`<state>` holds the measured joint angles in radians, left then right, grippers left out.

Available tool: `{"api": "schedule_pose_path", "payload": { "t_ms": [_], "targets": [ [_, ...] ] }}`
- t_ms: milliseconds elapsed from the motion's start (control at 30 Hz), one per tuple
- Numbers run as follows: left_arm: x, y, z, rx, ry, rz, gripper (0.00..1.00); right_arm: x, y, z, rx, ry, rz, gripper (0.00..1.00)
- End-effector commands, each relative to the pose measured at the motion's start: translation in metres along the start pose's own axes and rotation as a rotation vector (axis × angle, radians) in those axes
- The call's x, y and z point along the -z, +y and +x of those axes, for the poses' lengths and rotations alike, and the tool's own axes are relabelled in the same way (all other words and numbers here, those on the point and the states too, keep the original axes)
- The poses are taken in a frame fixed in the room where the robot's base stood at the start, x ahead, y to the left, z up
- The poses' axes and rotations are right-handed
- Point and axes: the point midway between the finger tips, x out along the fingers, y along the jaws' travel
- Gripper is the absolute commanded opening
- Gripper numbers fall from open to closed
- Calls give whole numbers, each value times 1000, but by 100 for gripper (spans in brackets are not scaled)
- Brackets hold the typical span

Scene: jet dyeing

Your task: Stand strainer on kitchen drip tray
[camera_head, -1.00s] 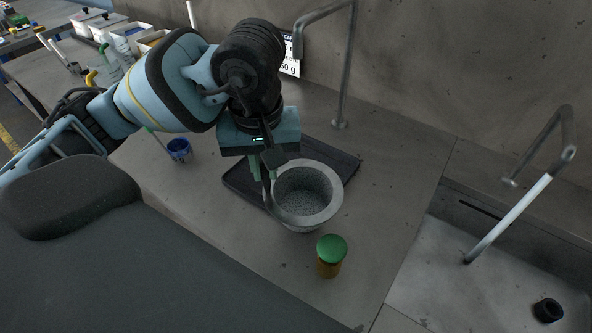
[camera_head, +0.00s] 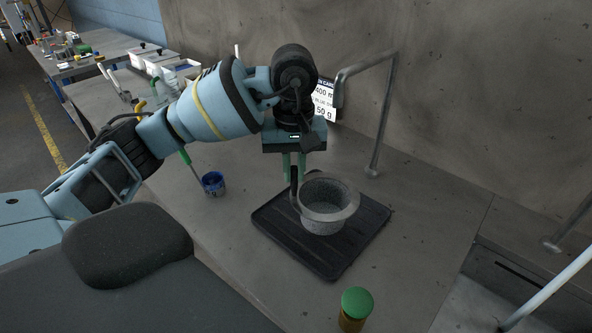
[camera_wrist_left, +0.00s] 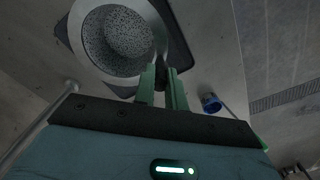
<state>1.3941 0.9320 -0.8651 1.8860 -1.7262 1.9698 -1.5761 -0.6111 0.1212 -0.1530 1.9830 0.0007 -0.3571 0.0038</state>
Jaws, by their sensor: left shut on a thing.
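The strainer (camera_head: 325,226) is a grey speckled bowl with a wide rim. It is upright over the middle of the black drip tray (camera_head: 328,267); I cannot tell whether its base touches the tray. My left gripper (camera_head: 294,176) is shut on the strainer at its left side. In the left wrist view the strainer (camera_wrist_left: 128,40) lies just beyond the green fingers (camera_wrist_left: 162,88), and part of the tray (camera_wrist_left: 178,50) shows beside it. My right gripper is not in view.
A jar with a green lid (camera_head: 356,303) stands in front of the tray. A blue cup (camera_head: 213,184) is to the left. A metal pipe (camera_head: 381,125) rises behind, near a label card (camera_head: 324,100). Bare counter lies right of the tray.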

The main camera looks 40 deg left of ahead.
Motion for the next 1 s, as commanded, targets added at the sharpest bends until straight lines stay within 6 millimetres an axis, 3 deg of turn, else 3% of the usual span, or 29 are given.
{"api": "schedule_pose_path", "payload": {
  "t_ms": [100, 233, 600, 800, 1000],
  "targets": [
    [20, 3, 1, -1, 0, -2, 0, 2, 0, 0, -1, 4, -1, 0],
    [31, 5, 2, -3, 0, 0, 0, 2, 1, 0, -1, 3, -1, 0],
    [43, 7, 3, -3, 1, -1, 0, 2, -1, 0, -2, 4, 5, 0],
    [42, 6, 30, -1, 0, 1, 0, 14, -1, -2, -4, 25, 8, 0],
    [43, 7, 39, -2, 2, 2, 0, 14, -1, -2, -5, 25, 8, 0]
  ]
}}
